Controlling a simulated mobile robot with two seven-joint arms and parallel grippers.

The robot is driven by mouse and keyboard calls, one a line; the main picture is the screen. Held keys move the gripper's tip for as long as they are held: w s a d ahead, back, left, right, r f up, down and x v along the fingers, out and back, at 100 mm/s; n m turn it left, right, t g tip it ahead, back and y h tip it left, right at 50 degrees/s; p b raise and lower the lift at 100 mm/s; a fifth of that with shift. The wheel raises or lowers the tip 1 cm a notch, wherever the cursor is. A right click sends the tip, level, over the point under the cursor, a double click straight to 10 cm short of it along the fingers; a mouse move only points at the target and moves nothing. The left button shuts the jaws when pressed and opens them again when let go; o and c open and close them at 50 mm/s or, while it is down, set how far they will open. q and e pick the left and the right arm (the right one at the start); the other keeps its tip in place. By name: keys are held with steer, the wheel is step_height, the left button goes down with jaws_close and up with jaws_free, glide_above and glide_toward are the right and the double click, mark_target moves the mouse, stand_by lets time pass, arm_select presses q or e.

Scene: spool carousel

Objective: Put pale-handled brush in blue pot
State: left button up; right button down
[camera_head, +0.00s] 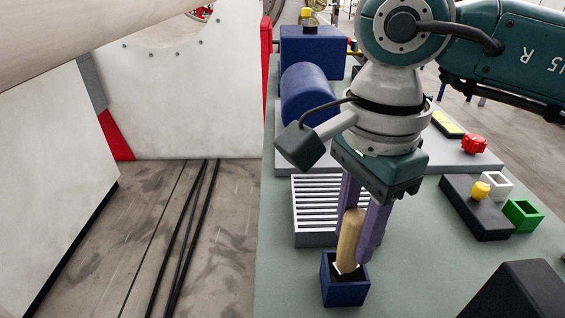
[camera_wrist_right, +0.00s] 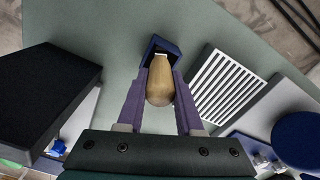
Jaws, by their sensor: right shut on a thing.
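The pale-handled brush (camera_head: 349,238) is upright, its tan handle between the purple fingers of my right gripper (camera_head: 362,232). My right gripper is shut on the handle, which also shows in the right wrist view (camera_wrist_right: 160,82). The brush's lower end, with a white part, is at the mouth of the blue pot (camera_head: 344,291). In the right wrist view the blue pot (camera_wrist_right: 160,45) lies just beyond the handle. I cannot tell how deep the brush tip is inside the pot. My left gripper is not in view.
A slatted grey grate (camera_head: 310,212) stands close behind the blue pot. A dark block with a yellow knob (camera_head: 478,207), a white pot (camera_head: 497,184) and a green pot (camera_head: 523,214) stand to the right. A black object (camera_head: 515,295) is at front right. The green tabletop between is clear.

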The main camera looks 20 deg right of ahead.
steer(key=shift+f, duration=0.15)
steer(key=c, duration=0.6)
jaws_free()
steer(key=shift+o, duration=0.2)
steer(key=shift+r, duration=0.4)
step_height(320, 180, up, 12)
steer(key=shift+f+b, duration=0.2)
steer(key=shift+b, duration=0.3)
